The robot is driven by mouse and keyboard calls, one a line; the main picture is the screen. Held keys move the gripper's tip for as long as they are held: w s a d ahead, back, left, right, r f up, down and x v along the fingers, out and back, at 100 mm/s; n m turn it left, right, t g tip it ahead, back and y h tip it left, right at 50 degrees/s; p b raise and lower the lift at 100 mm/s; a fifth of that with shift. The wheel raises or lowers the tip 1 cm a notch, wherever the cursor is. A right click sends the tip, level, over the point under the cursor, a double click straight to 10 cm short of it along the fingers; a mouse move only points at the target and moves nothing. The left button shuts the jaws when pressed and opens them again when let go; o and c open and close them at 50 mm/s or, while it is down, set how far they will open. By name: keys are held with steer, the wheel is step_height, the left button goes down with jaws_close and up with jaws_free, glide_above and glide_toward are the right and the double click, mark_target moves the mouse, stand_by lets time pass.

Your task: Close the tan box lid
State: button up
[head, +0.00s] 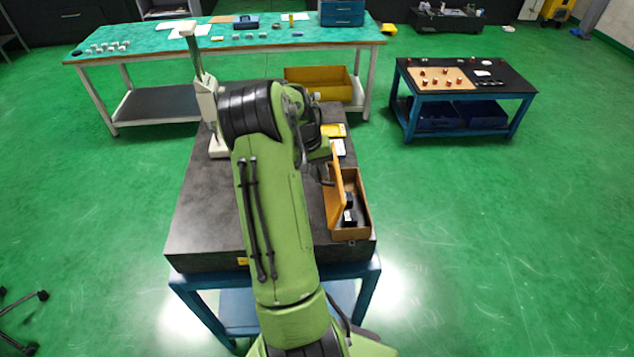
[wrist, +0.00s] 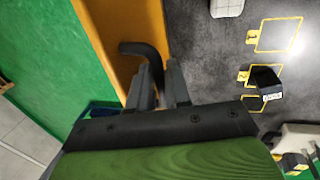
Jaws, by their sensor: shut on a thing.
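The tan box (head: 350,235) stands at the right edge of the dark surface plate. Its lid (head: 337,190) is raised and steeply tilted along the box's left side, and small black items (head: 349,216) show inside. In the wrist view the lid (wrist: 125,25) is an orange-tan panel with a dark bent handle (wrist: 143,50). My gripper (wrist: 160,82) is shut on this handle, its two fingers on either side of it. In the head view my gripper is mostly hidden behind my arm, left of the lid.
The surface plate (head: 200,215) holds a tall pale stand (head: 205,95) at its back left. Yellow outlines (wrist: 278,35) and a black block (wrist: 265,80) show in the wrist view. A green-topped bench (head: 150,50) stands behind; a low blue table (head: 465,100) stands right, with open floor around.

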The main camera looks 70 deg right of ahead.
mark_target(338, 169)
steer(key=shift+s+d+r, duration=0.1)
steer(key=shift+s+d, duration=0.1)
steer(key=shift+s, duration=0.15)
steer(key=shift+s+d, duration=0.25)
steer(key=shift+s, duration=0.2)
steer(key=shift+s+d, duration=0.2)
steer(key=shift+s, duration=0.25)
steer(key=shift+s+d, duration=0.45)
steer(key=shift+s, duration=0.5)
steer(key=shift+s+d+f+b, duration=0.4)
steer(key=shift+s+f, duration=0.05)
steer(key=shift+s, duration=0.3)
